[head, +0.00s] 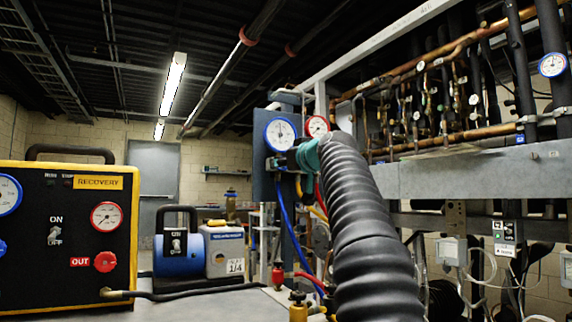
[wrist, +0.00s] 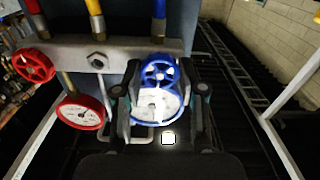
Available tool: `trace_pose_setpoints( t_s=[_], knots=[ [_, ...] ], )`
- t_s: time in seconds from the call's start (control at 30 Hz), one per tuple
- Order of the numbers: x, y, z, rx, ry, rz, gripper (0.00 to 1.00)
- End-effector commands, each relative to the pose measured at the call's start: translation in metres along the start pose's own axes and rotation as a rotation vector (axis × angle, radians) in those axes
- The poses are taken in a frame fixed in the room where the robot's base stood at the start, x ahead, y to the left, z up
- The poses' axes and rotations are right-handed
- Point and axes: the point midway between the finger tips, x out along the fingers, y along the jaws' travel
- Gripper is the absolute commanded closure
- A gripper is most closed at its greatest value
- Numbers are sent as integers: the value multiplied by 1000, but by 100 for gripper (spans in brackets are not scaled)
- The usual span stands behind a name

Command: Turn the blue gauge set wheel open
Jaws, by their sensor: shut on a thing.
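The gauge set's blue wheel (wrist: 159,74) sits on a pale manifold bar (wrist: 112,52) in the wrist view. My gripper (wrist: 160,80) has one dark finger on each side of the wheel and is shut on it. The blue-rimmed gauge (wrist: 156,106) lies just below the wheel there and also shows in the head view (head: 281,134). The red wheel (wrist: 34,65) and red-rimmed gauge (wrist: 80,112) are to the left, apart from my gripper. In the head view my gripper (head: 298,157) is at the gauge set, and my arm hides the blue wheel.
A yellow-framed recovery machine (head: 68,235) stands at the left, with a blue vacuum pump (head: 178,252) beside it on the bench. Blue, yellow and red hoses hang from the gauge set. Copper pipes (head: 440,62) and a grey rail (head: 480,172) run along the right.

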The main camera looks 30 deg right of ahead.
Motion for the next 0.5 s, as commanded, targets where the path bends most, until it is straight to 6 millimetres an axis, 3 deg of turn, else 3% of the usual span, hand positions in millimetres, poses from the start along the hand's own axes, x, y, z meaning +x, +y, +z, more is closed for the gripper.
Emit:
trace_pose_setpoints(
  t_s=[0.17,0.2,0.3,0.5],
  knots=[
    [2,0,3,2,-6,-3,95],
    [2,0,3,2,-6,-3,57],
    [1,0,3,2,-5,-2,34],
    [0,0,1,2,-3,0,34]
  ],
)
